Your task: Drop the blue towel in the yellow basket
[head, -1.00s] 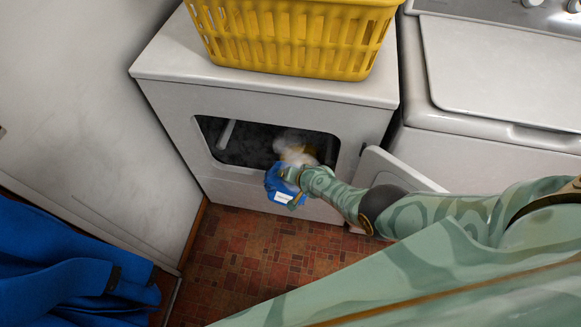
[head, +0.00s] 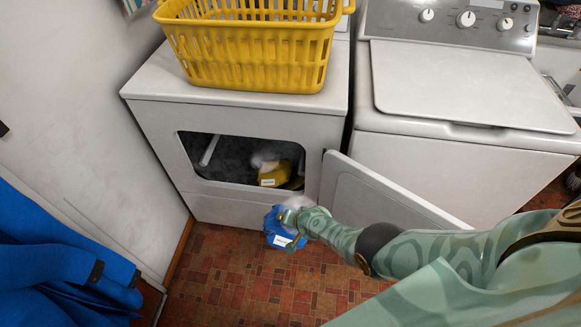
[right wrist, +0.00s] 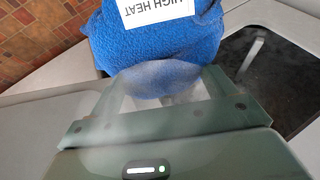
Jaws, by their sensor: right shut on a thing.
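The blue towel (head: 279,228) hangs from my right gripper (head: 295,215), in front of the dryer's open doorway and above the floor. The right wrist view shows the towel (right wrist: 155,45) bunched between the fingers of my right gripper (right wrist: 170,92), with a white "HIGH HEAT" label on it. The yellow basket (head: 250,55) stands on top of the white dryer (head: 135,85), above and behind the towel. My left gripper is not in view.
A yellow cloth with a white label (head: 273,176) lies inside the dryer. The dryer door (head: 375,195) stands open to the right. A washer (head: 450,160) is beside the dryer. Blue fabric (head: 60,265) fills the lower left. Steam or haze hangs near the towel.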

